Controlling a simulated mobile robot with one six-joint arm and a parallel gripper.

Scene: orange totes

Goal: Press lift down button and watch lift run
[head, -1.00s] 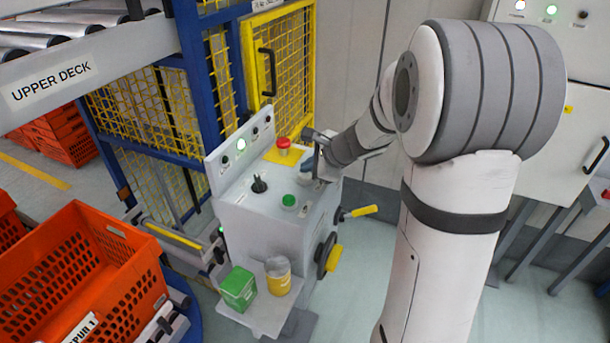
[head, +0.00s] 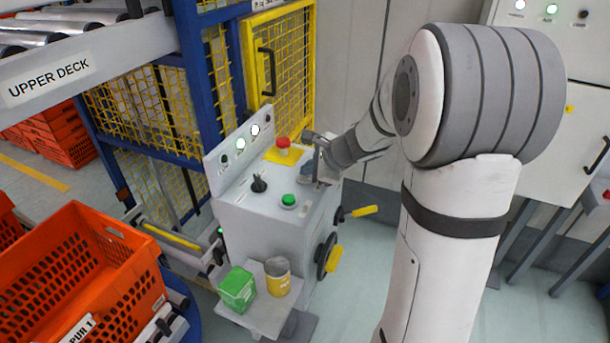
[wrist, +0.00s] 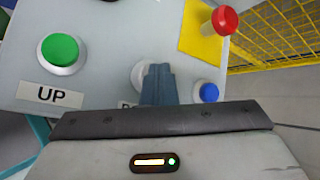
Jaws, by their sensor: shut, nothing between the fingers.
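The grey control console (head: 244,223) stands in the middle of the head view. My gripper (wrist: 158,70) is shut and empty. Its blue-grey fingertips are over a button with a pale round bezel (wrist: 139,76); the button's cap is hidden behind them. The label below that button is mostly covered, with only its first letter, seemingly a D, showing. The green button (wrist: 60,50) with the UP label (wrist: 51,94) is to the left. In the head view my gripper (head: 308,172) is at the console top, right of the green button (head: 289,200). Contact looks likely, but the press depth is hidden.
A red mushroom button (wrist: 225,20) on a yellow plate and a blue button (wrist: 208,92) are close to my fingers. A black selector (head: 259,184) is on the console. A yellow mesh cage (head: 283,60) stands behind; an orange tote (head: 85,270) is at left.

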